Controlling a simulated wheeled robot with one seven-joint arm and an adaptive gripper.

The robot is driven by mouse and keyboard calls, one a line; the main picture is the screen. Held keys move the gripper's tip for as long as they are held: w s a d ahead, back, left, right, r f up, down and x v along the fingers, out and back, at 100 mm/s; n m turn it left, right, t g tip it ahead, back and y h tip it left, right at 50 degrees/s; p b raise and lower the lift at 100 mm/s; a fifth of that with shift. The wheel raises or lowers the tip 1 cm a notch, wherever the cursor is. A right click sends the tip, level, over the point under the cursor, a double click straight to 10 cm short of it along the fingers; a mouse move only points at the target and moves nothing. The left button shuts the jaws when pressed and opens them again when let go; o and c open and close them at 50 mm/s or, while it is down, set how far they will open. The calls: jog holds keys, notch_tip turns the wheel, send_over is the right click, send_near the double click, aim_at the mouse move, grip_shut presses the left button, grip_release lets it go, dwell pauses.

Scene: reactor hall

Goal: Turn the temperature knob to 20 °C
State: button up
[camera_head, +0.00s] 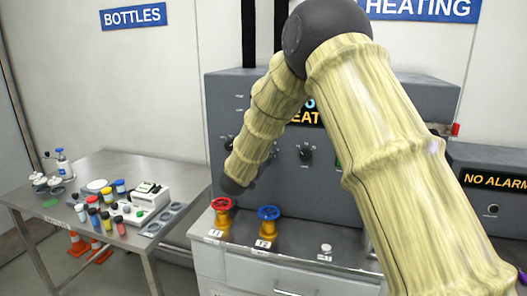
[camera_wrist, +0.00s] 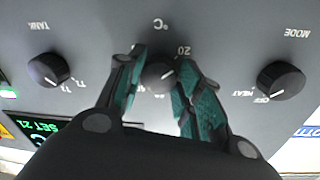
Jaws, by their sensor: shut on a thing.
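The temperature knob (camera_wrist: 158,77) is dark and round, under a °C mark in the upside-down wrist view. My gripper (camera_wrist: 160,80) has its green-padded fingers on both sides of this knob and is shut on it. A pale mark on the knob points roughly towards the printed 20; the fingers hide part of the scale. In the head view my arm hides the temperature knob and my gripper, in front of the grey heating panel (camera_head: 400,100).
The TANK knob (camera_wrist: 49,70) and MODE knob (camera_wrist: 281,80) flank the fingers closely. Below the panel, a red valve (camera_head: 222,205) and a blue valve (camera_head: 268,214) stand on the counter. A steel table (camera_head: 110,165) with bottles is at left.

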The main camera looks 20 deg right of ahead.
jog(key=shift+f+n, duration=0.2)
jog(key=shift+n, duration=0.4)
jog(key=o, duration=1)
jog(key=shift+r, duration=0.1)
jog(key=shift+s, duration=0.1)
jog(key=v, duration=1.2)
jog(key=shift+a, duration=0.1)
